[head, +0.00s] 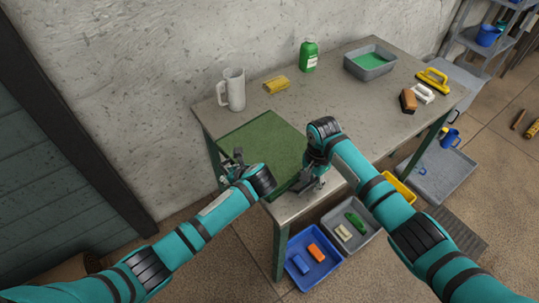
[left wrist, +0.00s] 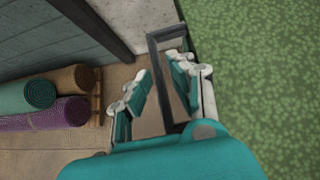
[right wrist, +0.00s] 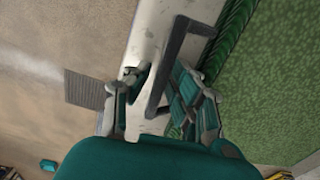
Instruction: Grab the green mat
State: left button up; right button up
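The green mat (head: 265,143) lies flat on the left end of the grey table. Its textured surface fills the right side of the left wrist view (left wrist: 255,80) and of the right wrist view (right wrist: 275,85).
Blue (head: 313,262) and grey bins are below.

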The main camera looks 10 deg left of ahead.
pick_arm(q)
grip_shut()
pick_arm(e)
grip_shut()
pick_arm(q)
jog(key=shift+r, duration=0.15)
pick_arm(e)
jog(key=shift+r, duration=0.15)
